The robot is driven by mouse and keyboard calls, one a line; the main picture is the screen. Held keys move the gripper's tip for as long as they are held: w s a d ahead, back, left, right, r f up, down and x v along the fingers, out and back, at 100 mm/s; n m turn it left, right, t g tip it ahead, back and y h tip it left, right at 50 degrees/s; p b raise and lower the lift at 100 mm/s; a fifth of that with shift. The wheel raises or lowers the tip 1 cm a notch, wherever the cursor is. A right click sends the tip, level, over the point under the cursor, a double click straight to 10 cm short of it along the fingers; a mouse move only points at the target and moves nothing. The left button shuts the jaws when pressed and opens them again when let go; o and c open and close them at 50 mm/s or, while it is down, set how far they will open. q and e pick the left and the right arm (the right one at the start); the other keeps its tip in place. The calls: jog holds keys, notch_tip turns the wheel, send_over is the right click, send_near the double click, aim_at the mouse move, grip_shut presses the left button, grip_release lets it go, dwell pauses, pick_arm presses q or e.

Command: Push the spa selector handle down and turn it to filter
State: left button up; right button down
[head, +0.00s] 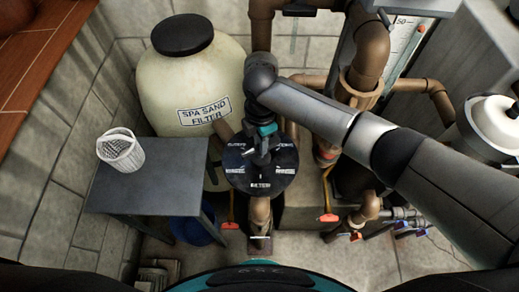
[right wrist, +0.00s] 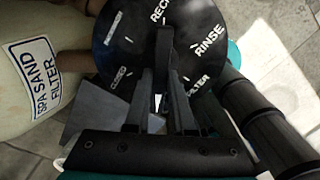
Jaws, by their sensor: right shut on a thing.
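The spa selector is a round black dial with white labels, on top of a valve in the head view (head: 240,183); it also fills the top of the right wrist view (right wrist: 130,50). The dark selector handle (right wrist: 163,45) stands over the dial's middle, between the fingers of my right gripper (right wrist: 163,95). That gripper (head: 261,152) is shut on the handle. Which label the handle points to, and how far down it sits, I cannot tell. My left gripper is not in view.
The cream spa sand filter tank (head: 190,85) stands behind left of the dial. A grey table (head: 150,190) with a white basket (head: 121,150) is at left. Brown pipes (head: 366,60) rise behind right; orange-handled valves (head: 327,217) sit low at right.

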jog(key=shift+f, duration=0.5)
jog(key=n, duration=0.2)
jog(key=shift+n+b, duration=0.3)
jog(key=shift+n, duration=0.1)
jog(key=n, duration=0.3)
jog(key=shift+n, duration=0.3)
jog(key=n+b, duration=0.1)
jog(key=n, duration=0.4)
jog(key=shift+n, duration=0.3)
jog(key=c, duration=0.6)
grip_release()
jog(key=shift+c, duration=0.2)
jog(key=shift+r, duration=0.15)
